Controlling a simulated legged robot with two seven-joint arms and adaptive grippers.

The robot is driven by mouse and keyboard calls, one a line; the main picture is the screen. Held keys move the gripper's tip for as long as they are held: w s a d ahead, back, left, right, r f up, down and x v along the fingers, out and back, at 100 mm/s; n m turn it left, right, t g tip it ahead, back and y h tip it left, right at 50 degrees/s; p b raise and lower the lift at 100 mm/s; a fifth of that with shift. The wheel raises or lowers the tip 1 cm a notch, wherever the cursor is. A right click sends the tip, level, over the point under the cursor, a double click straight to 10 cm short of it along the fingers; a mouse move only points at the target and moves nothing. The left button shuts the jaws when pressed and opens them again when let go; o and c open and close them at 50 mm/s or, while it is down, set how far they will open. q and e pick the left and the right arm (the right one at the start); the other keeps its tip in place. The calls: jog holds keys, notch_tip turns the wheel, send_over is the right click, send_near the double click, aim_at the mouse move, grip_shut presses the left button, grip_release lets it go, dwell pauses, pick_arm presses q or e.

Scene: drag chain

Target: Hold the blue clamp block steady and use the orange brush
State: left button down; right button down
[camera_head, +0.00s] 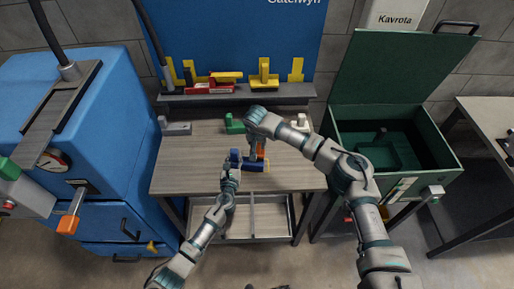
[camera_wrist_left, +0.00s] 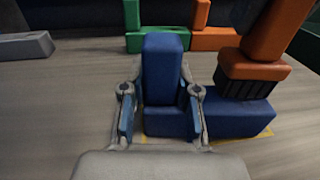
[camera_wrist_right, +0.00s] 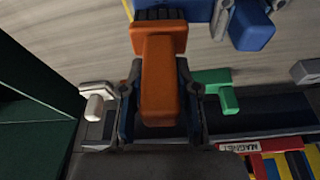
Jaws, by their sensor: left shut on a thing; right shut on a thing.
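The blue clamp block (camera_head: 258,166) lies on the wooden table, with an upright part and a low part reaching right in the left wrist view (camera_wrist_left: 238,112). My left gripper (camera_wrist_left: 160,112) is shut on its upright part, one finger on each side. The orange brush (camera_wrist_left: 272,35) is upright, its dark bristles at the top of the low part; contact is hard to tell. My right gripper (camera_wrist_right: 162,115) is shut on the brush's orange handle (camera_wrist_right: 160,75). In the head view the right hand (camera_head: 256,138) hides much of the brush.
A green block (camera_head: 235,125), a grey piece (camera_head: 177,128) and a white piece (camera_head: 302,122) sit along the table's back. Behind is a rack (camera_head: 238,98) with yellow and red items. An open green case (camera_head: 440,155) stands right, a blue cabinet (camera_head: 90,130) left.

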jog(key=shift+w+d, duration=0.1)
jog(key=shift+w, duration=0.35)
jog(key=shift+s+a, duration=0.2)
jog(key=shift+s, duration=0.95)
jog(key=shift+s+a, duration=0.2)
jog(key=shift+s, duration=0.9)
jog(key=shift+w, duration=2.4)
notch_tip(320, 180, up, 8)
jog(key=shift+d, duration=0.45)
jog(key=shift+s, duration=0.1)
pick_arm(q)
jog(key=c, duration=0.8)
grip_release()
